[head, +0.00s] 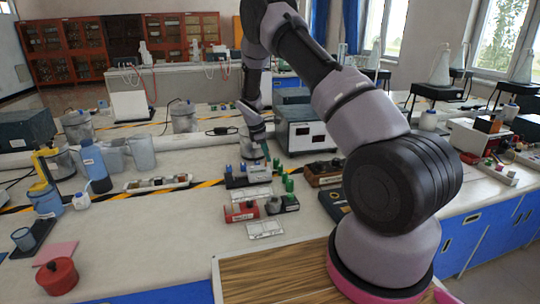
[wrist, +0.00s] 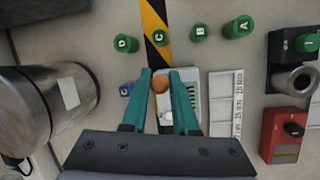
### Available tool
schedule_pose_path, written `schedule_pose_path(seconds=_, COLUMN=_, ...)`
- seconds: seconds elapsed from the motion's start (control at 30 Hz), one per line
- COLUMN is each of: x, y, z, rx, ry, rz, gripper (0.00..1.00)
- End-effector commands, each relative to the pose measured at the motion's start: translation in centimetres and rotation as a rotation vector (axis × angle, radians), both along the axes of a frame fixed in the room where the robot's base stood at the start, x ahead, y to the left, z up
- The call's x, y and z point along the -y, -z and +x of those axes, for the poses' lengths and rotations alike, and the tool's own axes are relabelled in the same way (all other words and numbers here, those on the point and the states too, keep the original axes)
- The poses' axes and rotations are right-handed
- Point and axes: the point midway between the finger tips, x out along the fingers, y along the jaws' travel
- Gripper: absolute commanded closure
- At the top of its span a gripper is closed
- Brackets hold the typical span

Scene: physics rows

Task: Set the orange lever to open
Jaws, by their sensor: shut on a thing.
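The orange lever shows in the wrist view as a round orange knob (wrist: 160,85), seen from above between my teal fingertips. It stands over a pale plate (wrist: 190,88) that is partly covered by the fingers. My gripper (wrist: 161,74) is shut on the orange knob. In the head view my gripper (head: 266,152) reaches down to the bench beside the grey box, and I cannot make out the lever there. The lever's shaft and its pivot are hidden, so I cannot tell its angle.
Green lettered pegs (wrist: 160,38) stand just beyond the fingers. A blue block (wrist: 126,89) and a large steel vessel (wrist: 68,92) are at left. A printed card (wrist: 226,108) and red unit (wrist: 284,136) lie right. A grey box (head: 304,130) stands close to my gripper.

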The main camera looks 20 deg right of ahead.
Motion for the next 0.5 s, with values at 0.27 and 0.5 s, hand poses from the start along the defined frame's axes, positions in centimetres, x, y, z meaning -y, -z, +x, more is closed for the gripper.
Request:
schedule_pose_path(seconds=0.27, x=-1.8, y=0.0, z=0.1, rx=0.002, ry=-0.005, rz=-0.247, gripper=1.0)
schedule_pose_path(seconds=0.5, x=-2.8, y=0.2, z=0.1, rx=0.004, ry=-0.003, rz=-0.417, gripper=1.0)
